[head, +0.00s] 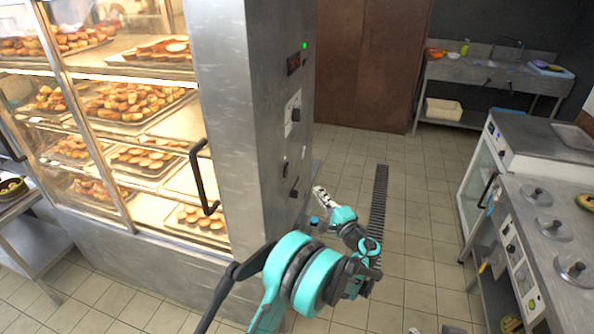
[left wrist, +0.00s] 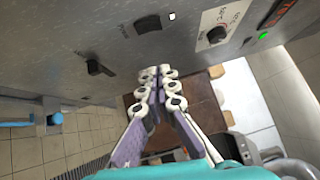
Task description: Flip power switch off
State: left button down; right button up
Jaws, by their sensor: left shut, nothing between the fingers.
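The power switch looks to be the black rocker (left wrist: 148,25) on the steel side panel in the left wrist view; it also shows as a small dark spot in the head view (head: 285,167). Its tilt is too small to read. My left gripper (head: 319,192) is in front of this panel, low, beside the switch and a black knob (head: 294,192). In the left wrist view its fingers (left wrist: 157,73) are together and empty, pointing toward the panel just below the switch. Contact with the panel cannot be told. Of my right gripper, only possible small bits show at the bottom edge.
The green light (head: 305,45) on the pastry cabinet (head: 226,70) is lit. A dial (head: 296,113) sits above the switch. A black door handle (head: 201,180) sticks out at the front.

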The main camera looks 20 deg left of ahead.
aim_at(286, 170)
pick_arm(q)
jog(key=shift+w+a, duration=0.1)
jog(key=s+a+b+x, duration=0.1)
jog(key=a+b+x, duration=0.1)
jog(key=x, duration=1)
jog(key=shift+s+a+r+b, duration=0.15)
jog(key=shift+a+r+b, duration=0.05)
jog(key=shift+b, duration=0.55)
jog(key=shift+a+r, duration=0.15)
jog(key=shift+a, duration=0.2)
jog(key=shift+d, duration=0.1)
